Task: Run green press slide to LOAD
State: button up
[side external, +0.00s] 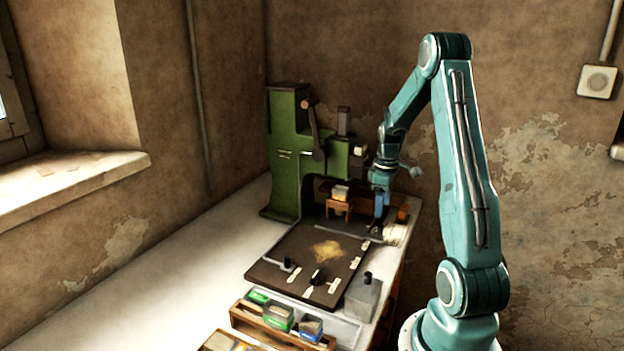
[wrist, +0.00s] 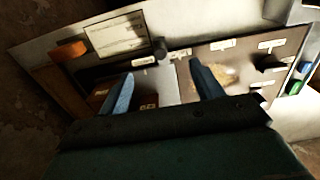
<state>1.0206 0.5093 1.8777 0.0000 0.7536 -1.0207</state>
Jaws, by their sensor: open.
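The green press (side external: 285,150) stands at the back of the bench, with a dark lever (side external: 314,132) on its front. A dark plate (side external: 300,265) with several white labels and small black knobs lies in front of it; the label text is too small to read. It also shows in the wrist view (wrist: 245,62). My gripper (side external: 377,226) points down at the plate's back right corner, right of the press. In the wrist view its two blue fingers (wrist: 162,72) are apart with nothing seen between them. I cannot tell which part is the slide or which label reads LOAD.
A small wooden stand (side external: 338,206) is left of my gripper. A printed card (wrist: 115,35) and an orange block (wrist: 68,50) lie nearby. A grey block with a black knob (side external: 362,297) and a wooden rack (side external: 282,322) of coloured pieces are in front. The bench's left side is clear.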

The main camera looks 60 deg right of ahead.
aim_at(380, 226)
jog(key=shift+f, duration=4.75)
jog(key=shift+c, duration=0.4)
jog(key=c, duration=1.2)
